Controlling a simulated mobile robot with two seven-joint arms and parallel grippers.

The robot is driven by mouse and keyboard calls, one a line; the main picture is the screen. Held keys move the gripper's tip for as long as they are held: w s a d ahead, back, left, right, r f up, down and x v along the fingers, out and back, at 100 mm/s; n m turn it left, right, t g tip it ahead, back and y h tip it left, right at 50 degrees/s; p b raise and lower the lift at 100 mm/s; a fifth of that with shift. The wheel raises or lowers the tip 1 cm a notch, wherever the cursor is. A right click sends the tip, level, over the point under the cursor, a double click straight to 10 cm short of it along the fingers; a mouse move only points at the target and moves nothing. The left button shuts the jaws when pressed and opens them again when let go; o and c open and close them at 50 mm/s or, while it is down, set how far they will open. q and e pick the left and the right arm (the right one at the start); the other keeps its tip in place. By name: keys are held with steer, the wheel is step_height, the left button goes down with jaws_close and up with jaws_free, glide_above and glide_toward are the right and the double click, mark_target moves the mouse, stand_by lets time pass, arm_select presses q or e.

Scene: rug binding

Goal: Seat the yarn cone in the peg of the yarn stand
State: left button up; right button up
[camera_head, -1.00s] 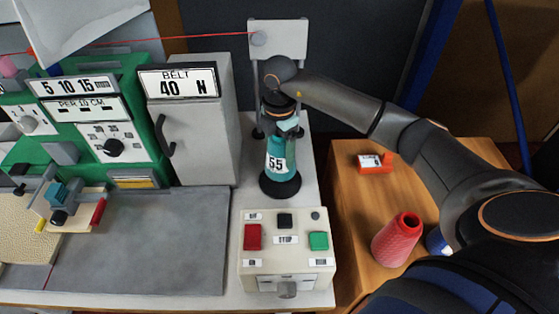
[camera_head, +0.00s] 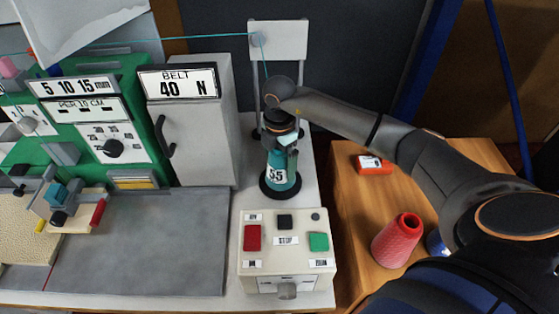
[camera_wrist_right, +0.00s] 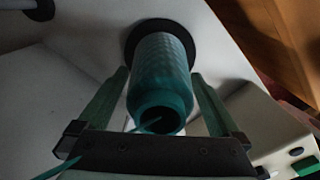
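The teal yarn cone (camera_head: 279,172), labelled 55, stands upright on the round black base of the yarn stand (camera_head: 280,193). The peg itself is hidden inside the cone. My right gripper (camera_head: 284,140) is over the cone from above. In the right wrist view the cone (camera_wrist_right: 163,65) sits between the fingers of my right gripper (camera_wrist_right: 161,78), with its hollow top facing the camera. The fingers look spread, with narrow gaps beside the cone; contact at the tips is hard to judge. My left gripper is not in view.
A control box (camera_head: 287,252) with red and green buttons stands in front of the stand. A grey cabinet (camera_head: 192,125) is to its left. A red cone (camera_head: 397,240), a partly hidden blue one (camera_head: 437,243) and a red labelled item (camera_head: 374,165) are on the wooden table.

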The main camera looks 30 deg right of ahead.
step_height(320, 180, up, 12)
steer(key=shift+r, duration=0.2)
stand_by(0.4)
stand_by(0.5)
